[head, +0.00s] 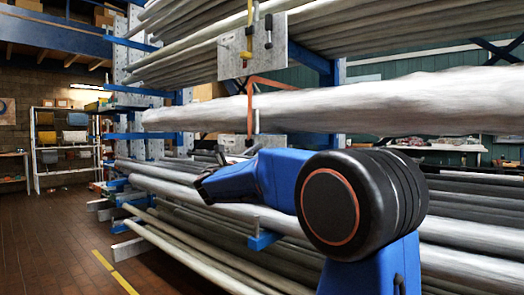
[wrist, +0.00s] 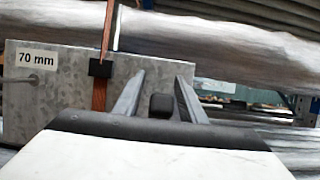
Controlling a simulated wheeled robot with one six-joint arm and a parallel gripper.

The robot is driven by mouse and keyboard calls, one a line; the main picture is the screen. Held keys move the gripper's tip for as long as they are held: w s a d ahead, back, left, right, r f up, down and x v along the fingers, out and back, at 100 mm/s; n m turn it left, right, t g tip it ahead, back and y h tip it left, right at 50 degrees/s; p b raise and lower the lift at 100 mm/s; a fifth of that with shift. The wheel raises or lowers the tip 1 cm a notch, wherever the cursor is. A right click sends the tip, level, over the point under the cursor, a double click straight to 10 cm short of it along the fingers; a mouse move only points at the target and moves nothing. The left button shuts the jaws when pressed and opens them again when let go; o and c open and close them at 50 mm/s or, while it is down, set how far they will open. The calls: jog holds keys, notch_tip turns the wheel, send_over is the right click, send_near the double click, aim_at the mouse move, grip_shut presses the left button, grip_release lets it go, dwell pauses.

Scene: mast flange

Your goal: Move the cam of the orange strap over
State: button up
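The orange strap (head: 250,105) comes over the large grey pole (head: 330,105) and runs down to the lower metal plate (head: 232,143). In the wrist view the strap (wrist: 99,95) hangs in front of the plate marked 70 mm (wrist: 60,100), with a small black block (wrist: 101,68) on it, perhaps the cam. My gripper (wrist: 161,78) is open, its two fingers apart and pointing at the plate, with the strap left of the left finger. A black stub (wrist: 161,105) shows between the fingers; I cannot tell whether it is a lever end or part of my gripper.
A yellow strap (head: 249,30) and a dark lever (head: 268,25) are on the upper plate (head: 280,50). Racks of long poles (head: 180,250) fill the space around and below my arm. The brown floor (head: 50,240) at the left is open.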

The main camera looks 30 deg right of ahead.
grip_shut()
jog(key=shift+w+d+r+g+y, duration=0.15)
jog(key=shift+d+r+g+y, duration=0.15)
jog(key=shift+d+y, duration=0.3)
jog(key=shift+a, duration=0.1)
grip_release()
jog(key=shift+a, duration=0.1)
jog(key=v, duration=1.7)
jog(key=shift+a, duration=0.15)
jog(key=shift+r, duration=0.1)
